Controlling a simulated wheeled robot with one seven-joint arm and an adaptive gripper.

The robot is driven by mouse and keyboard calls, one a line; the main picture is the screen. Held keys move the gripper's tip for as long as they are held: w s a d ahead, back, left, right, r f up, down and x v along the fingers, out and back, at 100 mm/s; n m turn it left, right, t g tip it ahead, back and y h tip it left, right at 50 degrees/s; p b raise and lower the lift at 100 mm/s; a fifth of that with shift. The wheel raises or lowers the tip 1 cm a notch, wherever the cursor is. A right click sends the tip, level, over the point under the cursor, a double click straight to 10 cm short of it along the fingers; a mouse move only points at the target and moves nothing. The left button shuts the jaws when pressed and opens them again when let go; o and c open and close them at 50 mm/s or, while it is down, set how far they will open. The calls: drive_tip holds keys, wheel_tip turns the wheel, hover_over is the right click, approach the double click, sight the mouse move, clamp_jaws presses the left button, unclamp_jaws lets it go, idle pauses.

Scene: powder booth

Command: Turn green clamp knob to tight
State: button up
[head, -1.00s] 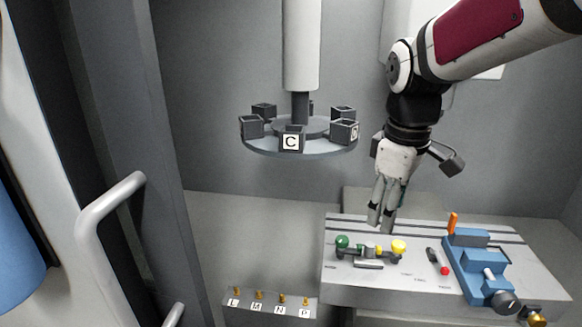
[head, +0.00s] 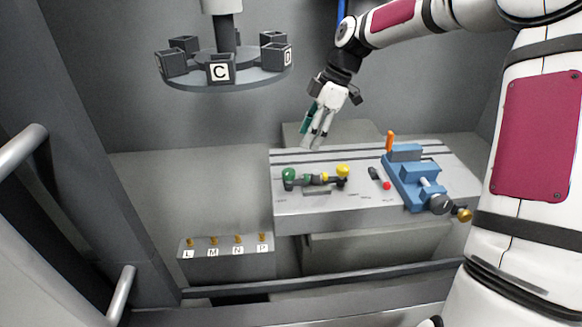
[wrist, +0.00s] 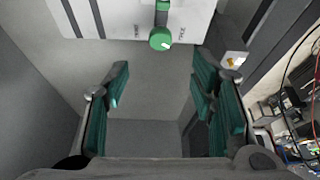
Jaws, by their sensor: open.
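The green clamp knob (head: 289,174) sits at the left end of the clamp fixture on the grey table (head: 340,212). In the wrist view the round green knob (wrist: 161,39) shows near the top centre, with a light mark on its face and small labels on either side. My gripper (head: 311,142) is above and behind the table, up and to the right of the knob and apart from it. In the wrist view my gripper (wrist: 160,88) has its teal fingers spread wide with nothing between them. The exact angle of the knob is too small to tell.
A yellow knob (head: 343,170) is at the fixture's right end. A blue vise (head: 410,180) with an orange handle stands further right. A red-tipped lever (head: 387,185) lies between them. A carousel (head: 222,80) of dark boxes hangs left. Brass pegs stand on a lettered block (head: 226,262).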

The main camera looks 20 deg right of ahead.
sight(290, 171)
drive_tip(key=x, duration=1.1)
drive_tip(key=shift+a+f+p, duration=0.15)
drive_tip(key=shift+p, duration=0.2)
drive_tip(key=c, duration=1.1)
